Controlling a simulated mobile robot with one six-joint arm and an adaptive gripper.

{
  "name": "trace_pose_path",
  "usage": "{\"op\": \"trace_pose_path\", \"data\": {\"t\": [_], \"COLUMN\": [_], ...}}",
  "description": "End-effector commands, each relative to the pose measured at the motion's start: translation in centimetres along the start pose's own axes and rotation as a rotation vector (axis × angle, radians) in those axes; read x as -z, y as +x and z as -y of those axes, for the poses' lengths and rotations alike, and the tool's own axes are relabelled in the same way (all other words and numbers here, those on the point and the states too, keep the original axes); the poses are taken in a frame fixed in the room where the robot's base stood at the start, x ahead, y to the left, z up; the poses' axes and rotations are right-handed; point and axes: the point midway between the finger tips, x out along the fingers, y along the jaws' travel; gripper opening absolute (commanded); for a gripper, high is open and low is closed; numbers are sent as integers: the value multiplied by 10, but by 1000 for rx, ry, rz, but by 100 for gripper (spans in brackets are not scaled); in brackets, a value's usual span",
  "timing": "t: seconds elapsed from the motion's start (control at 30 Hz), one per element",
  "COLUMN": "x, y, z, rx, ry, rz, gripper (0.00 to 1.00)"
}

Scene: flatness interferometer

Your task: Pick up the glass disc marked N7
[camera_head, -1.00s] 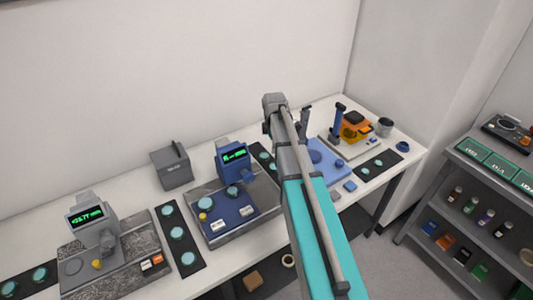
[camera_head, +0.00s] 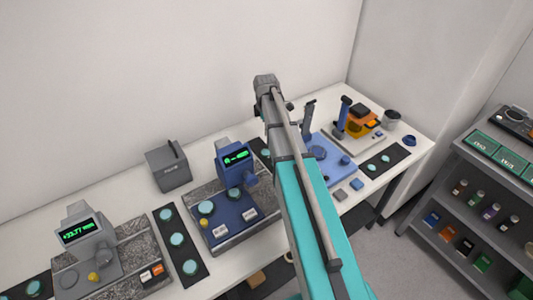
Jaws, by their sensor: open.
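Several pale teal glass discs lie on dark strips on the bench. One strip between the two left instruments holds an upper disc (camera_head: 166,214), a middle disc (camera_head: 176,239) and a lower disc (camera_head: 190,267). Another disc (camera_head: 33,287) is at the far left, and one (camera_head: 265,153) shows beside my arm. Two smaller-looking discs lie on the right strip, one of them here (camera_head: 371,167). A disc (camera_head: 206,208) also sits on the blue instrument (camera_head: 238,224). No marking is legible, so I cannot tell which is N7. My arm reaches over the bench; its gripper fingers are not visible.
A grey instrument with a green display (camera_head: 82,231) stands at left, a grey box (camera_head: 168,168) behind. A blue device (camera_head: 329,168) and an orange device (camera_head: 362,120) stand at right. A shelf unit (camera_head: 485,195) stands beyond a floor gap. My arm hides part of the bench.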

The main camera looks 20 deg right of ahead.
Motion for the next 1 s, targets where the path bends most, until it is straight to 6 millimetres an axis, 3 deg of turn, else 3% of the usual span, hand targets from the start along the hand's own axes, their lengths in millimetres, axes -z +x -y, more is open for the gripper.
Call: {"op": "trace_pose_path", "data": {"t": [0.27, 1.0], "x": [-6, -8], "y": [6, 62], "z": [0, -1], "rx": [0, 0], "ry": [9, 11], "rz": [0, 0], "gripper": [100, 100]}}
